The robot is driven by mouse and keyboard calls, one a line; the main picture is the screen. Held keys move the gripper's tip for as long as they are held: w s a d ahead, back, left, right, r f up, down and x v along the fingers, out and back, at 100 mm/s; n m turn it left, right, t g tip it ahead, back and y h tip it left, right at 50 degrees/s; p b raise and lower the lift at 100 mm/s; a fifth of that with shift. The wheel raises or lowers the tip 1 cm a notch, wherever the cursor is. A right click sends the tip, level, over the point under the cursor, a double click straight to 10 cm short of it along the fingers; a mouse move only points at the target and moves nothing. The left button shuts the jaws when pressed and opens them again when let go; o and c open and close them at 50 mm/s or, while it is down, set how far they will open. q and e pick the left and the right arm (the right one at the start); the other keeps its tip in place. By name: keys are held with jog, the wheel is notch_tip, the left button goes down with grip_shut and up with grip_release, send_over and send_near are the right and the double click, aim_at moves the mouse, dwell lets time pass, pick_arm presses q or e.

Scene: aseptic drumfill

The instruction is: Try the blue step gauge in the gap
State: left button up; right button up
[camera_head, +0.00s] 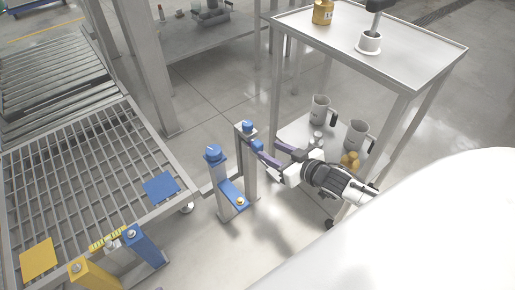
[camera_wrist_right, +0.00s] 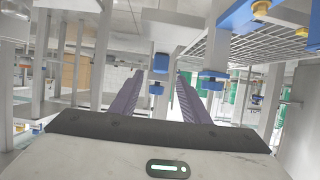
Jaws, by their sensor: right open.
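My right gripper (camera_head: 257,150) reaches in from the right, its purple fingers pointing left at a small blue piece (camera_head: 257,144) beside the rear grey post (camera_head: 249,168). In the right wrist view the right gripper (camera_wrist_right: 159,76) is open, with a blue piece (camera_wrist_right: 160,62) showing between the finger ends; contact cannot be told. This piece may be the blue step gauge, but its steps are not clear. A front grey post (camera_head: 222,187) stands beside the rear one; both have blue tops. A narrow gap lies between them, with a blue bar (camera_head: 231,194) low down. My left gripper is not in view.
A roller conveyor with a grating (camera_head: 70,165) fills the left, with a blue plate (camera_head: 161,187) and a yellow plate (camera_head: 39,258). A grey table (camera_head: 420,55) stands at the back right, with jugs (camera_head: 320,108) on its lower shelf. Floor around the posts is clear.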

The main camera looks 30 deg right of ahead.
aim_at(261, 146)
jog(key=b+x, duration=0.3)
jog(key=x, duration=0.4)
jog(key=shift+w+f, duration=0.1)
jog(key=shift+f, duration=0.1)
jog(key=shift+w+f+b, duration=0.15)
jog(key=shift+w+b, duration=0.15)
jog(key=shift+w, duration=0.2)
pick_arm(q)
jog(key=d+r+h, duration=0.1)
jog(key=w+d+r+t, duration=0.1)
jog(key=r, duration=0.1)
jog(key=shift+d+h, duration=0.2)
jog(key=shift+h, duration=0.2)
